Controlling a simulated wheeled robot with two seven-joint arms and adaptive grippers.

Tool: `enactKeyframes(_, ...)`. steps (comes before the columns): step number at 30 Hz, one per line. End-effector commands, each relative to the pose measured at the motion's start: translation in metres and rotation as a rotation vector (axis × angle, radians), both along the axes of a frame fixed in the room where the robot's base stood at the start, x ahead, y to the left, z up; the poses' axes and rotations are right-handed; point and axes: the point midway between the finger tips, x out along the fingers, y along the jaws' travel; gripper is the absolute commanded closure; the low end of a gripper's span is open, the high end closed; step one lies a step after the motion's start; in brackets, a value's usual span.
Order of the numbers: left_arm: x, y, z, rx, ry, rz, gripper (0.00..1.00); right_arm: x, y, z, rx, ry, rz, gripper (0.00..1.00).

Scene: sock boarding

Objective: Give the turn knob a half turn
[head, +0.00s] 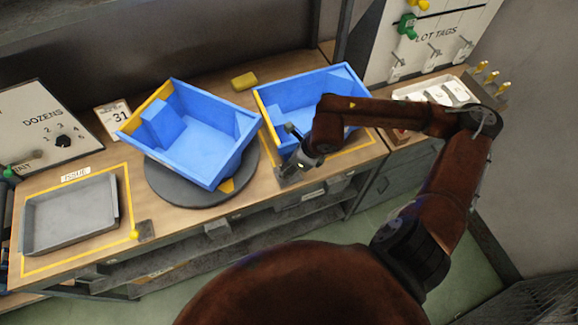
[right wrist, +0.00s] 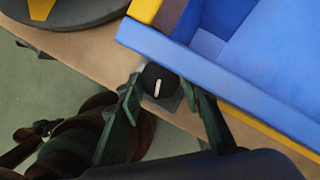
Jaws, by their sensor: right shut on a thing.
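The turn knob (right wrist: 158,80), black and round with a white line, sits on a small dark plate at the bench's front edge in the right wrist view. My right gripper (right wrist: 160,90) has its dark fingers on both sides of the knob and is shut on it. In the head view the right gripper (head: 297,165) is at the front edge before the right blue bin, and it hides the knob there. The white line points nearly straight up and down in the right wrist view. My left gripper is not in view.
A dark turntable (head: 163,190) carries a turned blue bin (head: 195,150). Another blue bin (head: 290,95) stands just behind my right gripper. A grey tray (head: 70,215) lies at left. A panel marked DOZENS (head: 35,110) has a dial. A yellow block (head: 244,81) lies at the back.

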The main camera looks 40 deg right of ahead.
Motion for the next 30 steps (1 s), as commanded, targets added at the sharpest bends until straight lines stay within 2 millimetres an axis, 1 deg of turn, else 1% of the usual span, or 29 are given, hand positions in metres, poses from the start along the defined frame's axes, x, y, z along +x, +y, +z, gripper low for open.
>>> enactKeyframes(14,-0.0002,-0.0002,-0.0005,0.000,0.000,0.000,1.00,0.0011,-0.0004,0.0006,-0.001,-0.003,0.011,0.91)
enactKeyframes(15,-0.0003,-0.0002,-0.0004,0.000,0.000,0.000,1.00,0.0011,-0.0004,0.0006,-0.001,-0.003,0.011,0.64)
enactKeyframes(22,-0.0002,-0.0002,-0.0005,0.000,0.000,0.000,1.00,0.0006,-0.0006,0.0003,0.000,-0.001,0.010,0.48)
enactKeyframes(30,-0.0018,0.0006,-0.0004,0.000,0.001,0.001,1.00,0.0004,-0.0006,0.0000,-0.001,-0.001,0.010,0.48)
